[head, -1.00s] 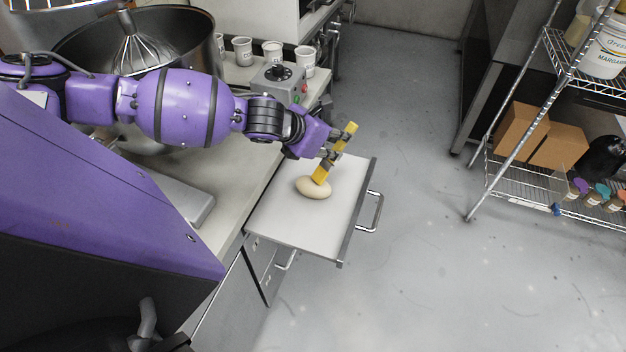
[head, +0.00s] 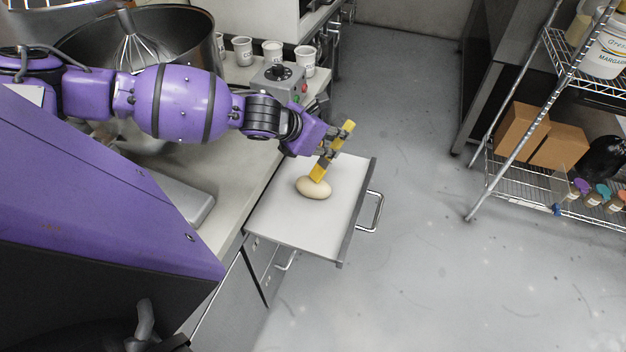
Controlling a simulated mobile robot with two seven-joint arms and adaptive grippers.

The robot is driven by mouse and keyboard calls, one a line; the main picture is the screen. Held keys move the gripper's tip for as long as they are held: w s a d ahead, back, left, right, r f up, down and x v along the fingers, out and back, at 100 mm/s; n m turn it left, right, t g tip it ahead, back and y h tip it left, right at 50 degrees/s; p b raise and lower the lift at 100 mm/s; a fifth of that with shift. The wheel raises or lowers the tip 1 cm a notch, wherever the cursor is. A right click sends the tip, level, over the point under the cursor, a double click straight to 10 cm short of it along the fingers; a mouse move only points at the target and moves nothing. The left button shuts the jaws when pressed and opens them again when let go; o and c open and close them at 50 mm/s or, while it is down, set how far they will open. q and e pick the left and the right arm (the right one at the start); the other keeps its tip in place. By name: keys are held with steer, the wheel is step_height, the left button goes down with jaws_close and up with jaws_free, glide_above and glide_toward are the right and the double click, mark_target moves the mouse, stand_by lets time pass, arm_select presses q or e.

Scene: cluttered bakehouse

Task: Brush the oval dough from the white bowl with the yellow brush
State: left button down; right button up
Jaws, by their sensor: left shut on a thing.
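The oval dough (head: 313,189) is pale and smooth and lies on a white pull-out board (head: 300,228) beside the counter. My left gripper (head: 328,152) is shut on the yellow brush (head: 346,130) and holds it tilted above the board. The brush's lower end is at the top of the dough; it looks to touch it, but a small gap cannot be ruled out. I cannot make out a white bowl holding dough in this view. My right gripper is not in view.
A large steel mixing bowl (head: 195,70) with a whisk (head: 134,52) stands behind my left arm. White cups (head: 273,50) and a control box (head: 279,80) are on the counter. A wire shelf (head: 520,165) with cardboard boxes (head: 559,146) is at right. The floor between is clear.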

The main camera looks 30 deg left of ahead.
arm_select(q)
steer(key=shift+s+d+r, duration=0.1)
steer(key=shift+s+d, duration=0.05)
steer(key=shift+d, duration=0.3)
steer(key=shift+w+a, duration=0.2)
steer(key=shift+a, duration=0.25)
steer(key=shift+w+a, duration=0.1)
steer(key=shift+a, duration=0.35)
steer(key=shift+d, duration=0.5)
steer(key=shift+s+d, duration=0.3)
steer(key=shift+d, duration=0.15)
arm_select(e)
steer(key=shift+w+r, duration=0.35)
arm_select(q)
steer(key=shift+a, duration=0.1)
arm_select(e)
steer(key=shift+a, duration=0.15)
